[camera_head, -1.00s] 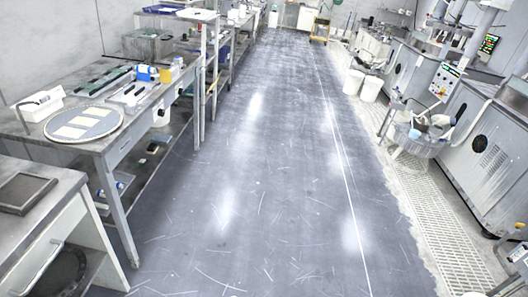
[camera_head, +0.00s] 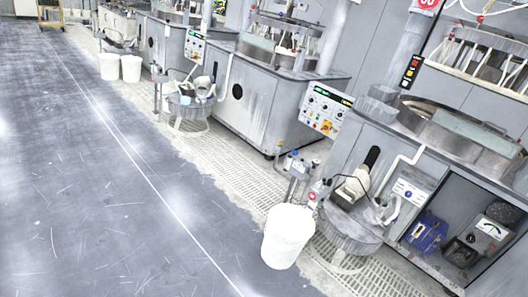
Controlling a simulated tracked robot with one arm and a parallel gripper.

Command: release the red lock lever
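I cannot make out a red lock lever for certain. A small red spot (camera_head: 311,196) shows beside the nearest machine's front, too small to tell what it is. The nearest polishing machine (camera_head: 345,150) stands at the right, with a round platen basin (camera_head: 440,128) on top and a control panel (camera_head: 326,110) on its left corner. My gripper is not in view.
A white bucket (camera_head: 288,236) and a round stand (camera_head: 345,232) stand before the nearest machine. More machines (camera_head: 262,100) line the wall, with two white buckets (camera_head: 131,69) farther back. The grey floor (camera_head: 90,200) at left is clear. An open cabinet (camera_head: 455,235) is lower right.

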